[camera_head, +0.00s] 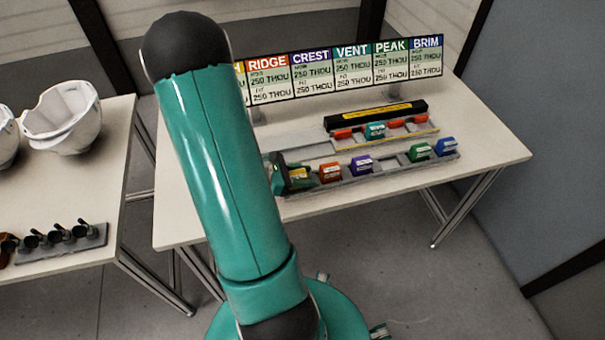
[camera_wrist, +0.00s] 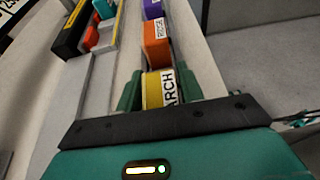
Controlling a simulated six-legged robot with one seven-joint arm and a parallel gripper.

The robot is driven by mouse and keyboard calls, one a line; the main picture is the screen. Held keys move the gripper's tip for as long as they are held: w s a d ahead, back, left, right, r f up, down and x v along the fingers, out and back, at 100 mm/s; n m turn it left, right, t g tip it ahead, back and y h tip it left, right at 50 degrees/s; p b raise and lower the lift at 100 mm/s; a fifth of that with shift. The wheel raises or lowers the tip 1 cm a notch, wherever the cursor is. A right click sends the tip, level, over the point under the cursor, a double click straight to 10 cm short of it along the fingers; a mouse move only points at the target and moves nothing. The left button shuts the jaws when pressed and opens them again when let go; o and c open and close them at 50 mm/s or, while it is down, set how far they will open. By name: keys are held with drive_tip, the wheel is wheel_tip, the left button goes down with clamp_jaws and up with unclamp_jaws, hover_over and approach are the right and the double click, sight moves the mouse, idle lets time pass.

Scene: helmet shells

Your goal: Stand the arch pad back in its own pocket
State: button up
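The arch pad is a yellow block with a white label reading ARCH (camera_wrist: 155,90), upright at the near end of the row in the wrist view. My gripper (camera_wrist: 160,92) has one dark green finger on each side of it, both seeming to touch it. In the head view the arch pad (camera_head: 298,173) shows at the left end of the front rail (camera_head: 340,181), partly covered by my gripper (camera_head: 290,178). The pad's underside is hidden, so I cannot tell whether it rests in a pocket.
The orange ridge pad (camera_wrist: 157,42) stands just beyond. Purple (camera_head: 362,165), green (camera_head: 419,151) and blue (camera_head: 445,146) pads follow, with a gap before the green one. A teal pad (camera_head: 375,130) sits on the rear rack by a black box (camera_head: 350,117). A sign (camera_head: 345,73) stands behind.

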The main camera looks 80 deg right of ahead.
drive_tip(key=shift+o, duration=1.1)
drive_tip(key=shift+s, duration=0.15)
drive_tip(key=shift+r, duration=0.2)
drive_tip(key=v, duration=1)
drive_tip(key=shift+w+r, duration=0.1)
drive_tip(key=shift+w, duration=0.3)
drive_tip(key=shift+v, duration=0.75)
drive_tip(key=shift+a, duration=0.1)
